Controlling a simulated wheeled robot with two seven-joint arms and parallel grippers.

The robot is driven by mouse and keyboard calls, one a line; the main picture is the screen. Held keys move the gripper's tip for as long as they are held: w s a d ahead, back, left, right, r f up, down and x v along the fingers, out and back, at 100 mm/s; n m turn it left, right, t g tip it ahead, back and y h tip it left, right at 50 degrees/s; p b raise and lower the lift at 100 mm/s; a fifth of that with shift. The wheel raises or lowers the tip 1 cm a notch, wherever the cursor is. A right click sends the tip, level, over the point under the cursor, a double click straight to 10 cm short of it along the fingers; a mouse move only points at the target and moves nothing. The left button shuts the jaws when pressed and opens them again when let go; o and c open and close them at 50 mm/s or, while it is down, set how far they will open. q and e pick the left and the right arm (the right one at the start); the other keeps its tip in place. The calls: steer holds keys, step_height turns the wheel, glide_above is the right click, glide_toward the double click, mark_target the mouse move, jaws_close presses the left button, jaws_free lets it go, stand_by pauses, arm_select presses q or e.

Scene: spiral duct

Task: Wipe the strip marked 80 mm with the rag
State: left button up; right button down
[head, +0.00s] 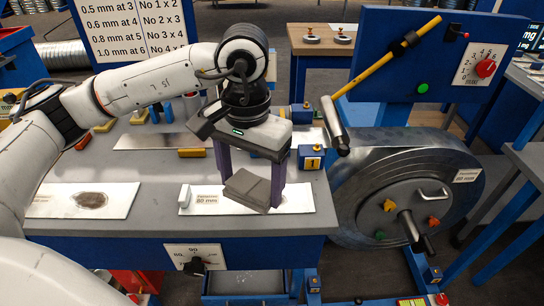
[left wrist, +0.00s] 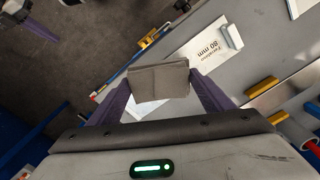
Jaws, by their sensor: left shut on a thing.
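The strip marked 80 mm (head: 190,204) is a white plate near the front edge of the grey bench; its label reads 80 mm in the left wrist view (left wrist: 183,67). My left gripper (head: 250,185) stands over the strip's right part, its purple fingers pointing down. It is shut on the folded grey rag (head: 247,187), which shows between the fingers in the left wrist view (left wrist: 160,79). The rag covers part of the strip; I cannot tell whether it touches it.
Another white strip (head: 60,201) with a brown stain lies at the left. A small white block (head: 184,195) stands at the 80 mm strip's left end. A blue block marked 1 (head: 312,158) and a large metal drum (head: 400,180) are to the right.

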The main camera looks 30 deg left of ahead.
mark_target(245, 172)
arm_select(q)
steer(key=w+a+r, duration=0.2)
steer(key=a, duration=0.1)
steer(key=shift+w+r, duration=0.1)
steer(key=shift+r, duration=0.3)
step_height(245, 172, down, 4)
steer(key=b, duration=0.3)
steer(key=shift+d+f, duration=0.15)
steer(key=shift+f, duration=0.1)
steer(key=shift+f+b, duration=0.5)
steer(key=shift+f, duration=0.1)
arm_select(e)
steer(key=shift+w+a+f, duration=0.2)
steer(key=shift+a+f, duration=0.15)
steer(key=shift+f, duration=0.25)
steer(key=shift+w+a+f, duration=0.15)
steer(key=shift+a+f, duration=0.15)
steer(key=shift+f, duration=0.25)
steer(key=shift+r, duration=0.1)
arm_select(q)
steer(key=shift+f+b, duration=0.9)
steer(key=shift+f, duration=0.1)
arm_select(e)
steer(key=shift+f, duration=1.05)
